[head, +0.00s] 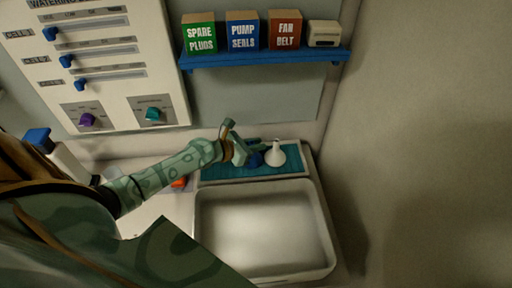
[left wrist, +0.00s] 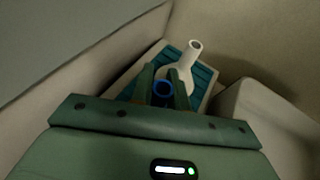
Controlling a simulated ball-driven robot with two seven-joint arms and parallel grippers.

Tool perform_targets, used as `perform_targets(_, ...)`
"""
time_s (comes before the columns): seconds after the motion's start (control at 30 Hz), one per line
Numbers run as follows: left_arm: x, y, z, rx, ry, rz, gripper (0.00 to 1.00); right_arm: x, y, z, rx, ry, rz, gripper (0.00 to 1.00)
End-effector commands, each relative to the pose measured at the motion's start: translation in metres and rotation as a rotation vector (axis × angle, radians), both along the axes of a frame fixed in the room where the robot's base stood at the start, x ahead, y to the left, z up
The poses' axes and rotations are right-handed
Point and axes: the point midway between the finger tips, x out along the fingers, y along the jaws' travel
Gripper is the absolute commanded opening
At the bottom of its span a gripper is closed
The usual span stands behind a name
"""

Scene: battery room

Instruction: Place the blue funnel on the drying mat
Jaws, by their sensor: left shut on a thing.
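The blue funnel (head: 255,159) is partly hidden by my left gripper (head: 250,148) in the head view. In the left wrist view the blue funnel's round end (left wrist: 162,90) shows between the two fingers of my left gripper (left wrist: 165,88), which is shut on it. The funnel is over the teal drying mat (head: 220,172); I cannot tell whether it touches the mat. A white funnel (head: 276,155) stands on the mat just to the right of the blue one, spout up. It also shows in the left wrist view (left wrist: 187,62). My right gripper is not in view.
A wide pale basin (head: 265,228) lies in front of the mat. A wall shelf (head: 265,58) with labelled boxes is above. A white control panel (head: 90,60) is on the left. An orange thing (head: 179,183) lies near my left forearm. A wall closes the right side.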

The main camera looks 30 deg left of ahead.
Motion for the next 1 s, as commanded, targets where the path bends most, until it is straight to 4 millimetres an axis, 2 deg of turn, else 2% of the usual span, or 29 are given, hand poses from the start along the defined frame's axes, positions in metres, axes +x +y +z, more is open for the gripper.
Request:
perform_targets(0.27,0.0,0.0,-0.003,0.0,0.0,0.0,0.0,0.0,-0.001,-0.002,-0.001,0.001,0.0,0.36)
perform_targets(0.3,0.0,0.0,-0.002,0.001,0.0,0.0,0.25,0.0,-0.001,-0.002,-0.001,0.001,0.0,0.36)
perform_targets(0.37,0.0,0.0,-0.002,0.001,0.0,0.0,0.38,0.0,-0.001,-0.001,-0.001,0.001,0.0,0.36)
perform_targets(0.7,0.0,0.0,0.004,0.001,0.0,0.0,0.38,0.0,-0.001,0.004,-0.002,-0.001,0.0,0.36)
perform_targets(0.87,-0.024,0.011,0.012,0.003,0.002,-0.001,0.38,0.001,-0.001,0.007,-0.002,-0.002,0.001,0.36)
perform_targets(1.0,-0.054,0.023,0.025,0.004,0.003,-0.002,0.38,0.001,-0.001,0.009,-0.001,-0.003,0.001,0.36)
